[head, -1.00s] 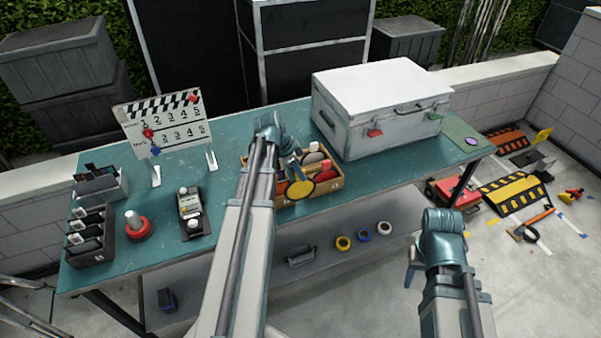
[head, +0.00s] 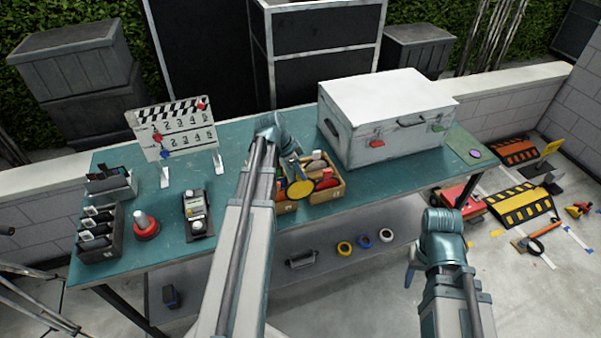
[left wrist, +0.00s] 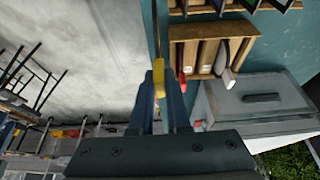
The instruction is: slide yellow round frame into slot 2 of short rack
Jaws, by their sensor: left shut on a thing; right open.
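The yellow round frame (head: 300,189) hangs from my left gripper (head: 291,165), in front of the wooden box on the table. In the left wrist view its yellow edge (left wrist: 159,78) shows between the two shut fingers (left wrist: 160,100). Two dark racks stand at the table's left end: a back one (head: 124,186) and a front one (head: 116,247), both holding upright dark pieces. I cannot tell which is the short rack, nor read slot numbers. My right gripper (head: 411,270) is open and empty, in front of the table, mostly hidden by its wrist.
The wooden box (head: 339,193) holds several coloured items. A white case (head: 386,100) stands to its right. A clapperboard (head: 172,130), a red-based knob (head: 146,226) and a dark device (head: 197,214) stand between racks and left arm. The teal table (head: 232,165) has bare room around them.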

